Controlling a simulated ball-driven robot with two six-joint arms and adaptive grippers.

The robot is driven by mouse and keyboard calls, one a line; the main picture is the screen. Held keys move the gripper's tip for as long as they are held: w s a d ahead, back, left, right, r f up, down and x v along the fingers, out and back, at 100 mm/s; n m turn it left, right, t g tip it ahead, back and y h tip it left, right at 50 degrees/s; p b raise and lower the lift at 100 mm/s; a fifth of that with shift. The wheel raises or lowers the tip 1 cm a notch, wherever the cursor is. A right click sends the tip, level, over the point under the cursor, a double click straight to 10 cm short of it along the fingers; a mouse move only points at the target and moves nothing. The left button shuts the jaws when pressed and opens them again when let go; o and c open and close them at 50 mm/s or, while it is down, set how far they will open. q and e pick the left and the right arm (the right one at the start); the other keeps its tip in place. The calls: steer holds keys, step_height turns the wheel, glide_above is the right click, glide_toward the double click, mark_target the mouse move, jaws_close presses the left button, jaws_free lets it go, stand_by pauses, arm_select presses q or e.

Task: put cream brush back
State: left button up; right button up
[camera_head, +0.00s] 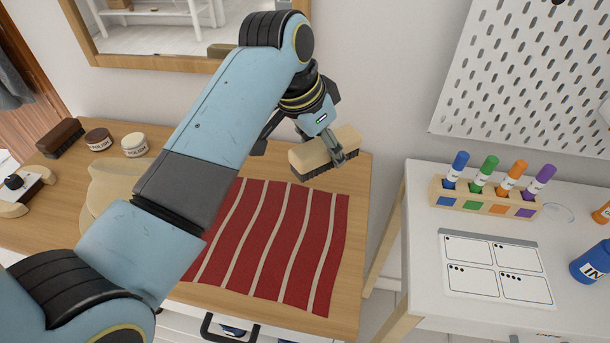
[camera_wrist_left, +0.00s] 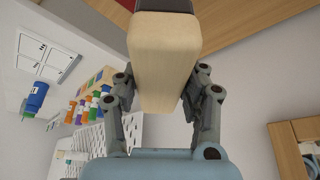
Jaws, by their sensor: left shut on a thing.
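The cream brush (camera_head: 324,152) has a pale wooden back and dark bristles facing down. My left gripper (camera_head: 336,150) is shut on it and holds it over the back right part of the wooden desk, beyond the striped cloth. In the left wrist view the brush (camera_wrist_left: 162,60) fills the space between the two fingers of the left gripper (camera_wrist_left: 162,90). A dark brown brush (camera_head: 60,138) lies at the desk's far left, beside two round tins. My right gripper is not in view.
A red and cream striped cloth (camera_head: 275,250) covers the desk's right half. Two tins, one brown (camera_head: 98,139) and one white (camera_head: 135,145), stand at the back left. A white table (camera_head: 420,225) with a marker holder (camera_head: 485,198) stands to the right, across a gap.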

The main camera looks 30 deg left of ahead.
arm_select(q)
steer(key=shift+w+a+f, duration=0.15)
steer(key=shift+w+a, duration=0.05)
steer(key=shift+w, duration=0.05)
steer(key=w+a+f, duration=0.2)
steer(key=a, duration=0.1)
steer(key=w+a+f, duration=0.1)
steer(key=a+f, duration=0.1)
steer(key=a, duration=0.1)
steer(key=w+a+f, duration=0.2)
steer(key=a, duration=0.1)
steer(key=shift+w+a+f+b, duration=0.25)
steer(key=shift+w+a+b, duration=0.05)
steer(key=shift+a, duration=0.05)
steer(key=shift+a+f, duration=0.1)
steer(key=shift+f, duration=2)
steer(key=shift+f, duration=0.15)
steer(key=o, duration=1)
